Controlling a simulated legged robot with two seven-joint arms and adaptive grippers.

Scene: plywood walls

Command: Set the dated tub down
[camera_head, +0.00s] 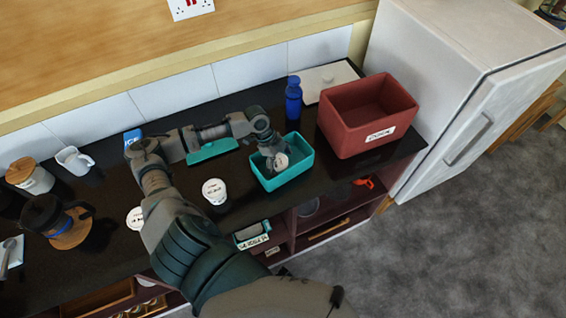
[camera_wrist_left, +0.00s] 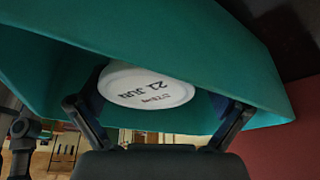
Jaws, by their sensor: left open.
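A white tub with a dated lid (camera_head: 281,161) is inside the teal bin (camera_head: 268,184) on the dark counter. In the left wrist view its lid (camera_wrist_left: 147,88) reads 21 JUN and lies between my fingers, against the teal bin (camera_wrist_left: 230,55). My left gripper (camera_head: 272,151) reaches down into the bin, open, with a finger on either side of the tub; it also shows in the left wrist view (camera_wrist_left: 160,108). The tub's underside is hidden, so I cannot tell how it rests. My right gripper is not in view.
A labelled red bin (camera_head: 366,112) stands just right of the teal one, with a blue bottle (camera_head: 293,98) behind. Two other white-lidded tubs (camera_head: 214,190) (camera_head: 135,218) stand left. Another teal container (camera_head: 211,150) is behind my arm. The counter's front edge is close.

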